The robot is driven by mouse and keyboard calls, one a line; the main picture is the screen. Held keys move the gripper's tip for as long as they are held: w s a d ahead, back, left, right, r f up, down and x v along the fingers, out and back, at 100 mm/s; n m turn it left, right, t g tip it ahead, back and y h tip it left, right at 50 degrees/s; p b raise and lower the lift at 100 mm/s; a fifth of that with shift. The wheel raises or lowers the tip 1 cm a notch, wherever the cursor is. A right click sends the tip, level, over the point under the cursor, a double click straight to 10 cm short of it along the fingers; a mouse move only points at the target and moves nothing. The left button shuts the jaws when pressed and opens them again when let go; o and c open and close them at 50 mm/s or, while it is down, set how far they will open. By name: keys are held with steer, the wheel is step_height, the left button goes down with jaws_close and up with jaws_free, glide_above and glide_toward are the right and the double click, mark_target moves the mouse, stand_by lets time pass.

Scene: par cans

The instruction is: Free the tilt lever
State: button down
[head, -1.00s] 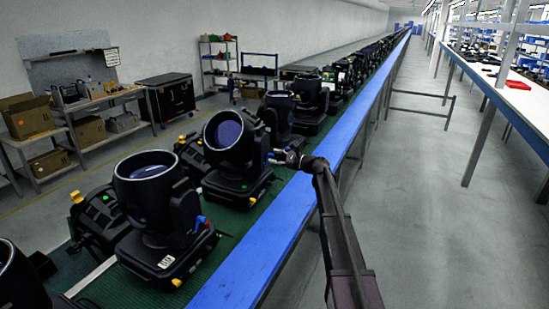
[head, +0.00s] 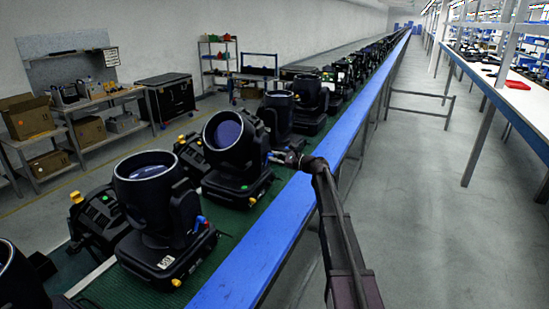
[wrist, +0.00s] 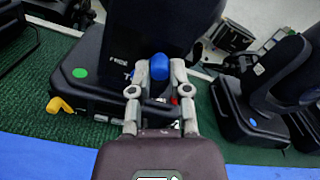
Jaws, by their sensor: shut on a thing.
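The tilt lever's blue knob (wrist: 158,67) shows in the wrist view between my fingertips, against the side of a black moving-head lamp (wrist: 125,50). My gripper (wrist: 157,75) is shut on the blue knob. In the head view the same lamp (head: 226,150) stands on the conveyor with its lens tilted up toward the left. My gripper (head: 274,157) reaches its right side from across the blue rail. The lever's shaft is hidden behind the knob and fingers.
Another lamp (head: 150,200) stands nearer on the green belt (head: 215,250), and several more line up behind. The blue rail (head: 265,235) runs along the belt's right edge. The grey aisle floor (head: 420,200) on the right is mostly clear.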

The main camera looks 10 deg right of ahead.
mark_target(264, 158)
steer(key=n, duration=0.3)
steer(key=s+a+n, duration=0.1)
steer(key=n, duration=0.1)
steer(key=shift+s+r+n, duration=0.1)
steer(key=shift+r+n, duration=0.1)
steer(key=shift+n, duration=0.1)
steer(key=n, duration=0.2)
steer(key=s+n, duration=0.1)
steer(key=n, duration=0.3)
steer(key=shift+s+a+f, duration=0.15)
steer(key=shift+a, duration=0.25)
steer(key=c, duration=0.6)
jaws_free()
steer(key=v, duration=1.2)
